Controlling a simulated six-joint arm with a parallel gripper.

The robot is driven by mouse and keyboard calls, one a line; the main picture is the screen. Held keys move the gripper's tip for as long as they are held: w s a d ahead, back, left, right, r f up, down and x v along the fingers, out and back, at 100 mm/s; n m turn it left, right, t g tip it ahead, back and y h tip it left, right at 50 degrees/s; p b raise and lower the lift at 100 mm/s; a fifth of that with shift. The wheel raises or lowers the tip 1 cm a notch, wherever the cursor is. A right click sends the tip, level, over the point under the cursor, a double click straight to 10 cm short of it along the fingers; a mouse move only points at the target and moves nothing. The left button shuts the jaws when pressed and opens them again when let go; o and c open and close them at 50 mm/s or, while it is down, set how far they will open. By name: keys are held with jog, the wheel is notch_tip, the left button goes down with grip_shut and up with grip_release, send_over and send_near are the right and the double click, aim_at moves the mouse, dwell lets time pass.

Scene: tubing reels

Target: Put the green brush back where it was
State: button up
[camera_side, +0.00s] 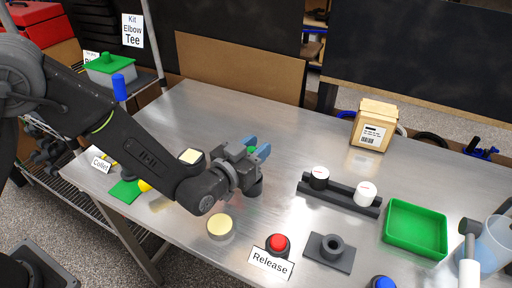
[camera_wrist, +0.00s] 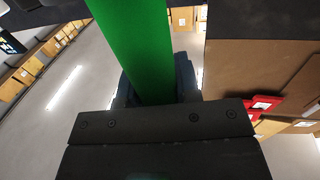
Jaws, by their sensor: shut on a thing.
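The green brush shows large in the wrist view as a flat green bar (camera_wrist: 136,45), running from the top edge down between my fingers. In the side view only a small green bit of the brush (camera_side: 252,150) shows between the blue fingers. My gripper (camera_side: 258,146) is shut on it, over the middle of the metal table; it also shows in the wrist view (camera_wrist: 158,88). The brush's far end is out of the wrist view and mostly hidden in the side view. A dark round form below the gripper is partly hidden, and I cannot tell what it is.
Right of my gripper are a black rack (camera_side: 340,195) with two small pots, a dark ringed base (camera_side: 330,252), a green tray (camera_side: 416,229) and a cardboard box (camera_side: 374,125). A red button (camera_side: 278,243) and cream-topped disc (camera_side: 221,227) stand in front. The table's back middle is clear.

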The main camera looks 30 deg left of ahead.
jog(key=shift+f, duration=0.15)
jog(key=o, duration=0.4)
jog(key=shift+f, duration=0.1)
jog(key=o, duration=0.5)
jog(key=shift+s+r, duration=0.1)
jog(key=shift+r, duration=0.1)
jog(key=v, duration=0.2)
jog(key=shift+s+a, duration=0.1)
jog(key=shift+s, duration=0.15)
notch_tip(320, 180, up, 6)
jog(key=shift+s+f, duration=0.1)
jog(key=shift+r, duration=0.6)
